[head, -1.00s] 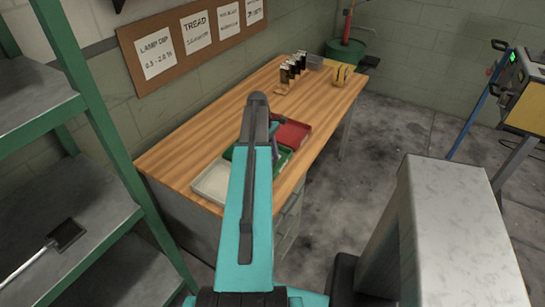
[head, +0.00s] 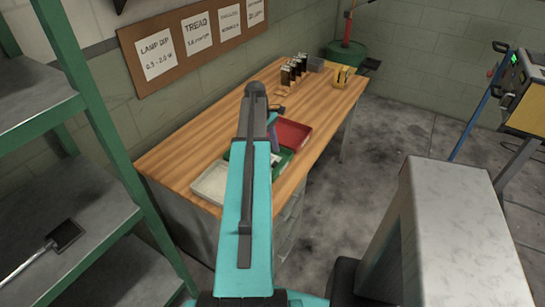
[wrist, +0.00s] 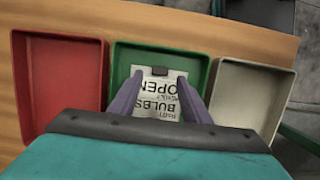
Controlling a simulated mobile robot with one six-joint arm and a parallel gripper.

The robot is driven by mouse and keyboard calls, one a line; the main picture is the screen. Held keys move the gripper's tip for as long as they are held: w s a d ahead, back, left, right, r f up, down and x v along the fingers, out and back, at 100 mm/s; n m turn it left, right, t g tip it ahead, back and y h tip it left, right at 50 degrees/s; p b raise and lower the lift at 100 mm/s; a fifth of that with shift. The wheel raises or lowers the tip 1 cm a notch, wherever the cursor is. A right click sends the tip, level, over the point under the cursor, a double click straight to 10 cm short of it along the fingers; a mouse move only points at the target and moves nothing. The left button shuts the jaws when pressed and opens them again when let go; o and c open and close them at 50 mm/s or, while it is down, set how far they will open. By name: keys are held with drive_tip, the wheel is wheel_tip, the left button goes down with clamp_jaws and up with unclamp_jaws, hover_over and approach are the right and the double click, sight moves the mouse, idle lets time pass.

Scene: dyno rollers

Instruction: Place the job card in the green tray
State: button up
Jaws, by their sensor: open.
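The job card (wrist: 158,100), white with dark print reading "BULBS" and "OPEN", shows in the wrist view over the floor of the green tray (wrist: 203,62). It has a small dark piece at its far edge. My gripper (wrist: 160,77) is open, its two purple fingers on either side of the card and pointing into the tray. The near part of the card is hidden by my wrist. In the head view the green tray (head: 284,158) is partly hidden behind my arm, and the card cannot be made out there.
A red tray (wrist: 103,75) and a cream tray (wrist: 288,75) flank the green one on the wooden bench (head: 180,150). Small dark bottles (head: 292,72) and a yellow object (head: 342,76) stand at the bench's far end. A green shelf rack (head: 90,110) stands at left.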

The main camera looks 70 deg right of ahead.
drive_tip(key=b+v, duration=0.1)
drive_tip(key=v, duration=0.7)
idle(0.9)
